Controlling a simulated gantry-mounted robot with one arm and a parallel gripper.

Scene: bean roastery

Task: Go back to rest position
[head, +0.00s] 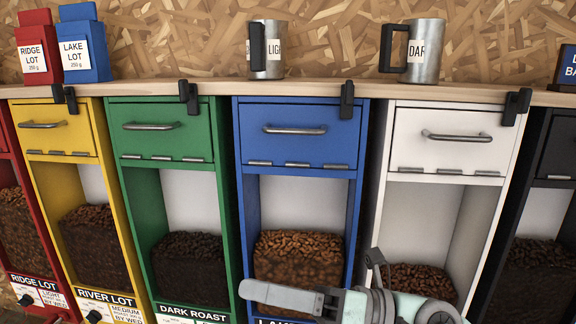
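My gripper (290,298) is at the bottom of the head view. Its grey end points left, in front of the lower part of the blue bin (243,210), over its beans and label. My pale green and dark grey arm runs from it to the bottom right, in front of the white bin (372,190). I see nothing held, but I cannot make out two separate fingertips, so open or shut does not show. Part of the blue bin's label is hidden.
Red, yellow, green (134,200) and black bins with beans flank these two. Their handled flaps look shut. On the wooden shelf (340,89) stand a red bag (38,50), a blue bag (84,45) and two metal mugs, LIGHT (273,65) and DARK (427,65). Black clamps grip its edge.

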